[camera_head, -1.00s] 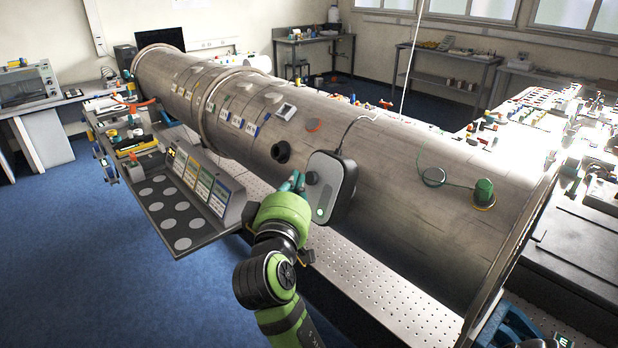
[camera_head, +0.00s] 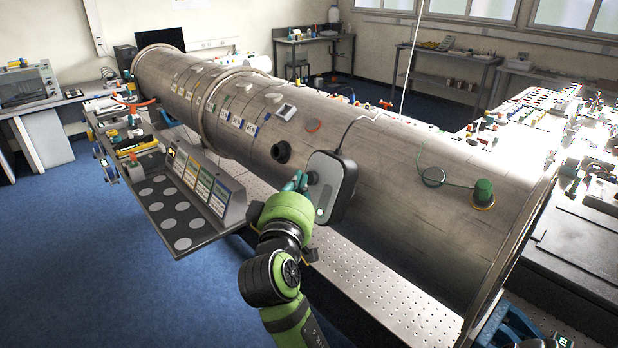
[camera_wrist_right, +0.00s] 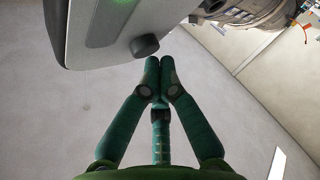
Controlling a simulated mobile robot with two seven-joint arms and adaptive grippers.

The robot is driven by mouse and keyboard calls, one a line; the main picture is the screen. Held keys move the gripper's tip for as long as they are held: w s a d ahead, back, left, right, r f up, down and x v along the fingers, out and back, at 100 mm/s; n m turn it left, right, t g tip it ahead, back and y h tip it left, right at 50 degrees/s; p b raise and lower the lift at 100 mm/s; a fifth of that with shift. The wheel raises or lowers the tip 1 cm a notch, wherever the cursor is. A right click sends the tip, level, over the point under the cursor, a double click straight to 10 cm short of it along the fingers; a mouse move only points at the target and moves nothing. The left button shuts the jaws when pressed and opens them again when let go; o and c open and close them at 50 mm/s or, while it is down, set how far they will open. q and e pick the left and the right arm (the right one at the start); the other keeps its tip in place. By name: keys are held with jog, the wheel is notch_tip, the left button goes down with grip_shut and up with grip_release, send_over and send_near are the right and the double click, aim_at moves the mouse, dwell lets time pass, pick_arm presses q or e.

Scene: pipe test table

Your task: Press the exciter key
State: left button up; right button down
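The exciter is a dark grey box (camera_head: 338,186) with a lighter front, mounted on the side of the large metal pipe (camera_head: 400,165). A small green light shows low on its front. Its key, a short round dark knob (camera_head: 312,178), sticks out from the front; it also shows in the right wrist view (camera_wrist_right: 146,45). My right gripper (camera_head: 297,181) is at the key, its green fingers closed together and empty. In the right wrist view the fingertips (camera_wrist_right: 161,72) lie right beside the knob; I cannot tell whether they touch it. My left gripper is in no view.
A grey shelf with round pads (camera_head: 178,222) and label panels (camera_head: 205,185) stands left of my right arm. A perforated plate (camera_head: 385,290) runs below the pipe. A dark port (camera_head: 281,152) and a green knob (camera_head: 483,191) sit on the pipe.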

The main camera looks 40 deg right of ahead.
jog(key=shift+d+f, duration=0.15)
jog(key=shift+d, duration=0.25)
dwell(0.3)
jog(key=shift+a, duration=0.15)
jog(key=shift+a+r, duration=0.3)
jog(key=shift+a, duration=0.25)
jog(key=shift+a, duration=0.1)
jog(key=shift+s+a+r+p, duration=0.1)
jog(key=shift+a+r+p, duration=0.15)
jog(key=shift+a, duration=0.5)
jog(key=shift+s+a+r+p, duration=0.1)
jog(key=shift+a+r, duration=0.25)
jog(key=shift+a, duration=0.4)
jog(key=shift+s+a+r+p, duration=0.1)
jog(key=shift+a+r+p, duration=0.15)
jog(key=shift+a, duration=0.5)
